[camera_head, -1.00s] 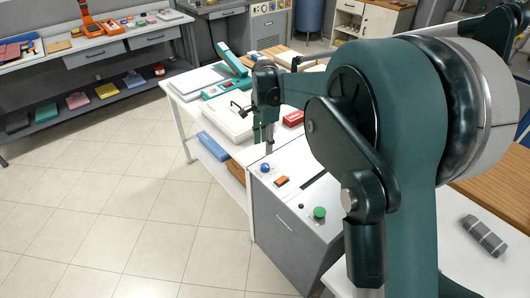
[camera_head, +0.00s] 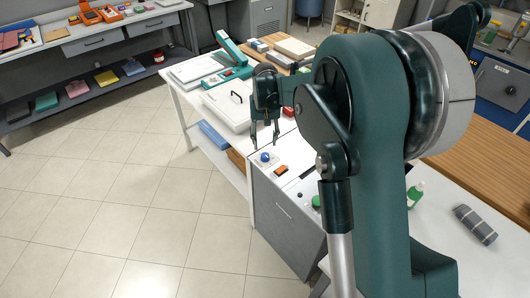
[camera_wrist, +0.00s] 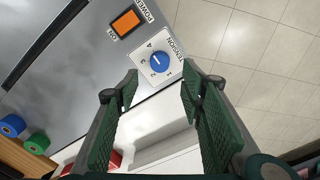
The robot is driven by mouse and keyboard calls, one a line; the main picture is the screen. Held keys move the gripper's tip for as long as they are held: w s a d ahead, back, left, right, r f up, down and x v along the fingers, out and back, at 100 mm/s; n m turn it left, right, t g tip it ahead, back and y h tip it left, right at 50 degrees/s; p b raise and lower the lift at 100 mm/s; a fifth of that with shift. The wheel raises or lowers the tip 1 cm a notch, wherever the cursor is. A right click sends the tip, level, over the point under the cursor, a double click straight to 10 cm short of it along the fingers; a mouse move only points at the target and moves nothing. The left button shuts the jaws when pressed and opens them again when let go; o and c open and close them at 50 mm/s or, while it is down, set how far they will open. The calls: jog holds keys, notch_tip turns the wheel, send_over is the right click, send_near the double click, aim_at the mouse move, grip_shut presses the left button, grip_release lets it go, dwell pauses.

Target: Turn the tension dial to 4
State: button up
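The blue tension dial (camera_wrist: 159,62) sits on a white plate marked TENSION with numbers around it, on the grey machine top. A small white mark shows on the dial, but I cannot tell for sure which number it points to. In the head view the dial (camera_head: 265,157) is near the machine's far left corner. My gripper (camera_wrist: 160,72) is open and empty, with its dark green fingers spread to either side of the dial in the wrist view. In the head view my gripper (camera_head: 265,146) is just above the dial, fingers pointing down.
An orange power switch (camera_wrist: 126,22) is beside the dial plate. It also shows in the head view (camera_head: 281,169). Tiled floor (camera_head: 120,180) is clear at the left.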

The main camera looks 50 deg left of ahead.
aim_at(265, 155)
jog(key=shift+f+n, duration=0.35)
jog(key=shift+n, duration=0.95)
jog(key=shift+f, duration=3.9)
jog(key=shift+b, duration=0.3)
jog(key=c, duration=0.9)
